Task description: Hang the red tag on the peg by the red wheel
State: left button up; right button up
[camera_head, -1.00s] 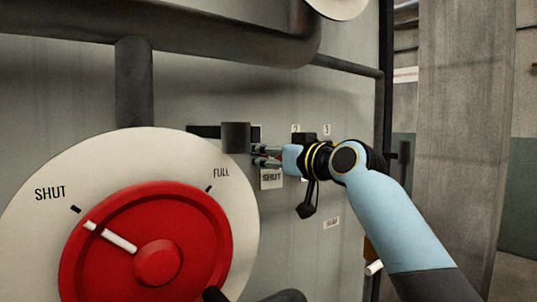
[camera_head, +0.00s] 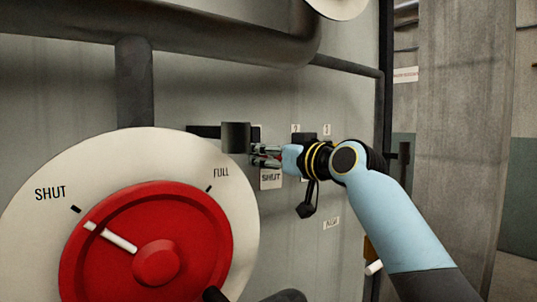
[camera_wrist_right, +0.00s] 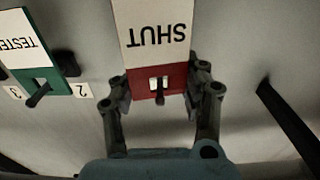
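The red tag, a white card marked SHUT with a red end, shows in the wrist view (camera_wrist_right: 160,30) and below my right gripper in the head view (camera_head: 271,180). A dark peg (camera_wrist_right: 160,98) shows in the slot of its red end. My right gripper (camera_head: 264,156) is shut on the tag, its fingers at both side edges of the red end in the wrist view (camera_wrist_right: 158,88). The red wheel (camera_head: 190,255) is at lower left, on a white dial marked SHUT and FULL.
A green-ended tag marked TESTED (camera_wrist_right: 35,75) hangs nearby, beside pegs labelled 2 and 3. A dark cylinder (camera_head: 236,138) stands out just left of my right gripper. A dark bar (camera_wrist_right: 290,120) is at the right of the wrist view. Pipes (camera_head: 230,45) run above.

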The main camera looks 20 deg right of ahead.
jog(key=shift+c, duration=1)
jog(key=shift+r, duration=0.25)
jog(key=shift+s, duration=0.1)
jog(key=shift+p+v, duration=0.8)
jog(key=shift+v, duration=0.85)
grip_shut()
jog(key=p+v, duration=0.2)
jog(key=v, duration=0.4)
dwell(0.3)
